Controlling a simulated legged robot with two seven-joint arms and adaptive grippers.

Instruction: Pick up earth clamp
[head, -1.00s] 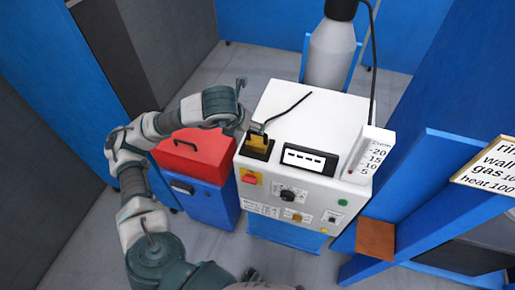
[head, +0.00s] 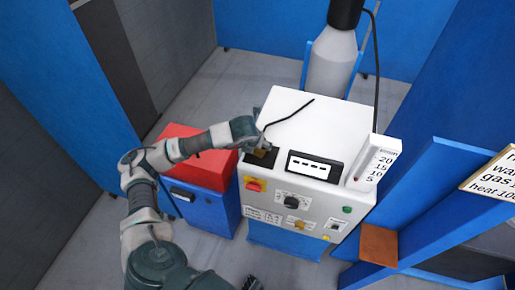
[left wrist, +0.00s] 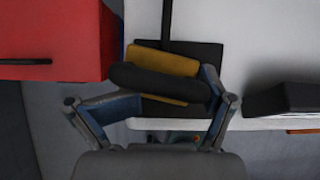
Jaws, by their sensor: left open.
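The earth clamp (left wrist: 180,62) is brass-yellow with a dark rounded part across it. It lies on a black pad (left wrist: 165,108) on top of the white machine, at its left front corner. In the head view the clamp (head: 262,152) shows only in part, as my left gripper (head: 256,140) hides some of it. In the left wrist view my left gripper (left wrist: 175,95) is open, with its fingers spread to either side of the clamp. I cannot tell whether they touch it. A dark piece at the bottom edge of the head view may be my right gripper, its state unclear.
The white machine (head: 310,128) has a black display box (head: 314,166), knobs and a flow gauge (head: 376,163). A black cable runs back from the clamp. A red box (head: 205,165) on a blue cabinet stands left. A grey cylinder (head: 331,62) stands behind; blue panels stand right.

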